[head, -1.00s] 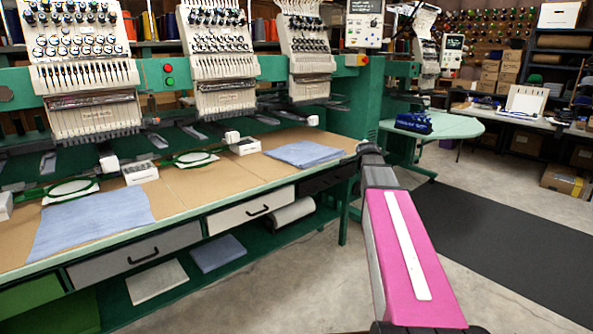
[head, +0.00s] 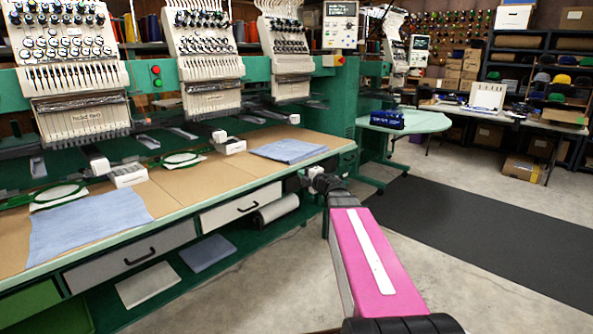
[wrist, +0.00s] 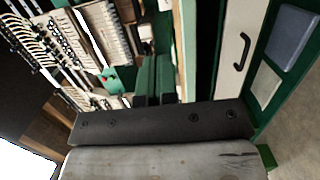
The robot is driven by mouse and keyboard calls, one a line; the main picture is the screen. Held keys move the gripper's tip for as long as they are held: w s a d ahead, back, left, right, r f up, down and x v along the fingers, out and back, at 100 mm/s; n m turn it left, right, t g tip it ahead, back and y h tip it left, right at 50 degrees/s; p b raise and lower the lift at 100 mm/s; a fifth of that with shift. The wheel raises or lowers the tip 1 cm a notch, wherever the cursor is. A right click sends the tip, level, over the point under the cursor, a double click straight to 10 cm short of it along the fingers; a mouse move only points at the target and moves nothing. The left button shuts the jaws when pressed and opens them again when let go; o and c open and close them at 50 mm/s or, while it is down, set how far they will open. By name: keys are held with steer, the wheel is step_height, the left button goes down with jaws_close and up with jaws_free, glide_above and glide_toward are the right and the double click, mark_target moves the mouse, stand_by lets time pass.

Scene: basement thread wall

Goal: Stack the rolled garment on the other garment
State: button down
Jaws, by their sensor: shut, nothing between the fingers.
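A light blue garment (head: 88,222) lies spread flat on the left part of the machine table. A second blue garment (head: 288,150) lies in a flat folded stack at the table's right end. Neither looks clearly rolled. A pale grey roll (head: 277,209) rests on the shelf below the table; I cannot tell whether it is a garment. My gripper (head: 303,183) is small in the head view, off the table's front edge near the right end, apart from both garments. In the wrist view my gripper (wrist: 156,78) shows dark green fingers together, with nothing between them.
Embroidery heads (head: 75,75) hang over the table's back. A white drawer (head: 242,208) fronts the table. A rounded side table (head: 410,122) stands behind right.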

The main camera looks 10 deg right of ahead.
mark_target(290, 160)
steer(key=x, duration=0.4)
steer(key=d+x, duration=0.1)
steer(key=x, duration=0.2)
steer(key=w+d+x, duration=0.1)
steer(key=x, duration=0.3)
steer(key=shift+w+a, duration=0.15)
steer(key=shift+w, duration=0.6)
steer(key=shift+d, duration=0.2)
steer(key=w, duration=0.2)
steer(key=shift+w+d, duration=0.3)
steer(key=shift+d, duration=0.05)
steer(key=shift+s, duration=0.1)
